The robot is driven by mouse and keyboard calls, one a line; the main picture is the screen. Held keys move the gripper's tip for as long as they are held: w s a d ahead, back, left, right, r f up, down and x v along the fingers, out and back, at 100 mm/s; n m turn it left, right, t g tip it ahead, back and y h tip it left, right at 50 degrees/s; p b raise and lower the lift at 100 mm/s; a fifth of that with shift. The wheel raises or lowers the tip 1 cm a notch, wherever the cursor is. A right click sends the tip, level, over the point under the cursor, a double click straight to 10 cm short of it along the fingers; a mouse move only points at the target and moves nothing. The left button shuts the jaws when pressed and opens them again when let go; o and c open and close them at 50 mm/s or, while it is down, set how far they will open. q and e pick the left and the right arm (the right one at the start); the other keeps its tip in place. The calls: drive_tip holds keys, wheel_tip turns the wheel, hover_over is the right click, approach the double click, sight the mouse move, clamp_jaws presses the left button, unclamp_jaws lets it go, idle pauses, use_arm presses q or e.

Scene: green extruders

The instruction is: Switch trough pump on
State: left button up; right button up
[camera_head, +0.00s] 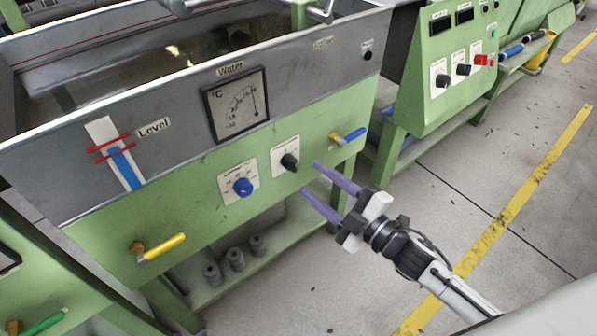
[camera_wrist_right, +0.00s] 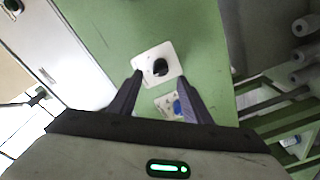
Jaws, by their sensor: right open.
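The water trough (camera_head: 60,190) has a green front panel with two knobs on pale plates. The black knob (camera_head: 289,161) is on the right plate and the blue knob (camera_head: 243,187) on the left one. My right gripper (camera_head: 310,178) is open and empty, its purple fingers pointing at the panel near the black knob. In the right wrist view the black knob (camera_wrist_right: 160,67) is ahead of the spread fingers, apart from them. The blue knob (camera_wrist_right: 178,107) shows partly between the fingers. Labels by the knobs are too small to read. My left gripper is not in view.
A blue-handled valve (camera_head: 350,137) sticks out right of the black knob, and a yellow-handled valve (camera_head: 160,247) at the lower left. A dial gauge (camera_head: 236,104) is above. Another green control cabinet (camera_head: 440,110) stands to the right. The floor between is clear.

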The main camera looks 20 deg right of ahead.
sight(291, 164)
drive_tip(key=x, duration=0.6)
drive_tip(key=shift+b, duration=0.4)
drive_tip(key=shift+w+a, duration=0.1)
drive_tip(key=shift+c, duration=0.4)
drive_tip(key=c, duration=0.9)
drive_tip(key=shift+c, duration=0.2)
